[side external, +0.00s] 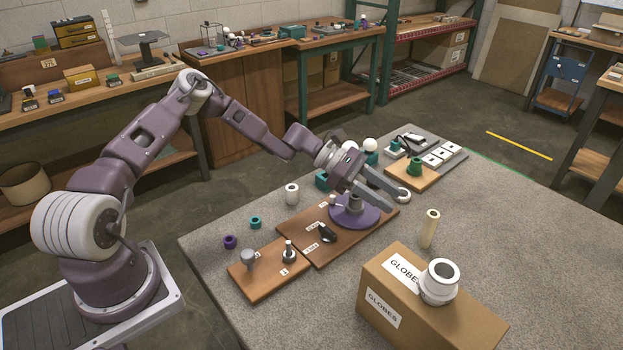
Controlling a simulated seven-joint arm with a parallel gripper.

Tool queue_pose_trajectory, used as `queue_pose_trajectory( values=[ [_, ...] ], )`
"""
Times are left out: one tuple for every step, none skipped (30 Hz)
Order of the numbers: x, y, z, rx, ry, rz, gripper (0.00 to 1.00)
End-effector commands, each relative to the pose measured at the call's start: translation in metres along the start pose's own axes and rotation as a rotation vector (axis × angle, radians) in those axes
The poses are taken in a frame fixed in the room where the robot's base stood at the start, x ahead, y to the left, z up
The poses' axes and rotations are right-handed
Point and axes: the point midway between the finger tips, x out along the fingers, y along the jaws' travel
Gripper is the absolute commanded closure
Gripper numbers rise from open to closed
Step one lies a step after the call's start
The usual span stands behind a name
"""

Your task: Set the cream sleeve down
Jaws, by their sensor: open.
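The cream sleeve (429,229) is a tall, narrow tube. It stands upright on the grey table behind the cardboard box, with its open end up. My gripper (397,195) is open, its two fingers pointing down and to the right. The fingertips are to the upper left of the sleeve in the picture and look apart from it. The purple round base (347,215) with a grey post sits on the brown board (300,250), below my gripper in the picture. My gripper hides part of this base.
A cardboard box (405,310) marked GLOBES carries a white ring-shaped part (439,281). A shorter white tube (292,194) stands left of the base. A wooden board (412,176) with a green part lies behind my gripper. The table's right side is clear.

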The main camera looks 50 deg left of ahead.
Motion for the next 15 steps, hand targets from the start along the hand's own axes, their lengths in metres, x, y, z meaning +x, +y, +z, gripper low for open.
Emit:
queue_pose_trajectory(
  values=[
    [0.000, 0.000, 0.000, 0.000, 0.000, 0.000, 0.57],
    [0.000, -0.001, 0.001, 0.005, 0.002, -0.002, 0.57],
    [0.000, -0.003, 0.004, 0.028, 0.013, -0.011, 0.57],
    [0.000, -0.008, 0.008, 0.060, 0.028, -0.025, 0.57],
    [0.000, -0.014, 0.014, 0.109, 0.053, -0.046, 0.57],
    [-0.001, -0.026, 0.024, 0.197, 0.095, -0.085, 0.57],
    [-0.003, -0.038, 0.033, 0.280, 0.136, -0.122, 0.57],
    [-0.005, -0.051, 0.041, 0.371, 0.182, -0.162, 0.57],
    [-0.011, -0.069, 0.052, 0.499, 0.246, -0.222, 0.57],
    [-0.017, -0.083, 0.060, 0.595, 0.295, -0.267, 0.57],
    [-0.024, -0.097, 0.067, 0.689, 0.344, -0.311, 0.57],
    [-0.036, -0.114, 0.077, 0.814, 0.411, -0.368, 0.57],
    [-0.046, -0.127, 0.084, 0.905, 0.461, -0.409, 0.57],
    [-0.057, -0.140, 0.091, 0.995, 0.511, -0.451, 0.57],
    [-0.074, -0.158, 0.101, 1.111, 0.578, -0.501, 0.57]
  ],
)
